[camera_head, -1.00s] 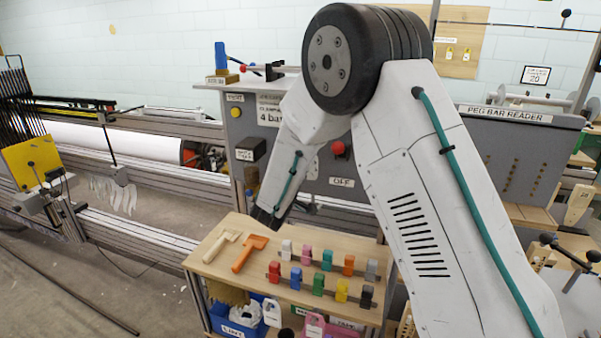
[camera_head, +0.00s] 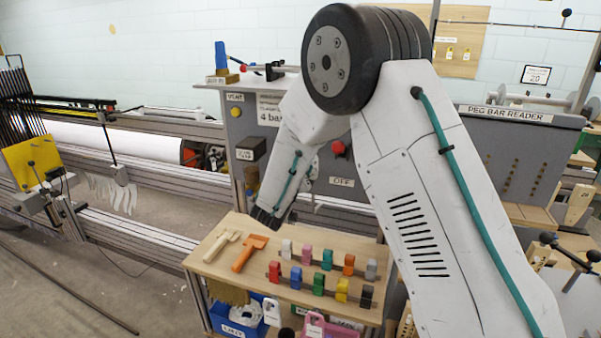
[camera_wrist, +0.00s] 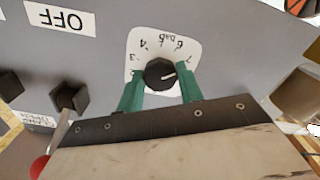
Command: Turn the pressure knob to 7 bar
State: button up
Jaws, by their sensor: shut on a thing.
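The black pressure knob (camera_wrist: 159,74) sits on a white dial plate (camera_wrist: 163,46) on the grey panel in the wrist view. Numbers run around the plate, with 4 and 6 near the top and 7 at the upper right; they appear upside down. The knob's white mark points right and slightly up, a little below the 7; its exact reading is hard to tell. My gripper (camera_wrist: 160,84) has its green fingers on either side of the knob, shut on it. In the head view my arm hides the knob and the fingertips.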

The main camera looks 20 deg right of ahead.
jog(key=shift+f+m, duration=0.15)
jog(key=shift+m, duration=0.15)
dwell(0.4)
jog(key=o, duration=1)
jog(key=shift+s, duration=0.1)
jog(key=v, duration=0.8)
